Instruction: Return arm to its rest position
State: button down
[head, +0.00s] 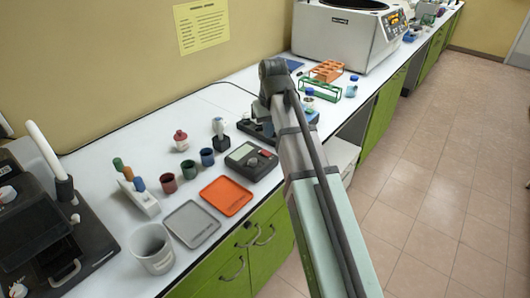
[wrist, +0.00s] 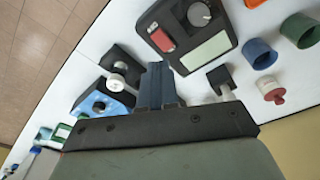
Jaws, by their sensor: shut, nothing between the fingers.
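My gripper (wrist: 160,75) shows in the wrist view with its blue-grey fingers together and nothing between them. It is above the white bench, between the dark device with a knob and red part (wrist: 195,28) and a blue-and-black device (wrist: 102,98). In the head view my arm reaches up from the lower right and bends over the bench; the gripper itself cannot be made out clearly behind it.
The dark device (head: 250,160), orange tray (head: 226,196), grey tray (head: 190,224) and several coloured cups stand left of my arm. An orange rack (head: 327,71), green rack (head: 320,90) and white centrifuge (head: 345,32) stand farther back. The floor at right is clear.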

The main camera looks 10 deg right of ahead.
dwell(0.4)
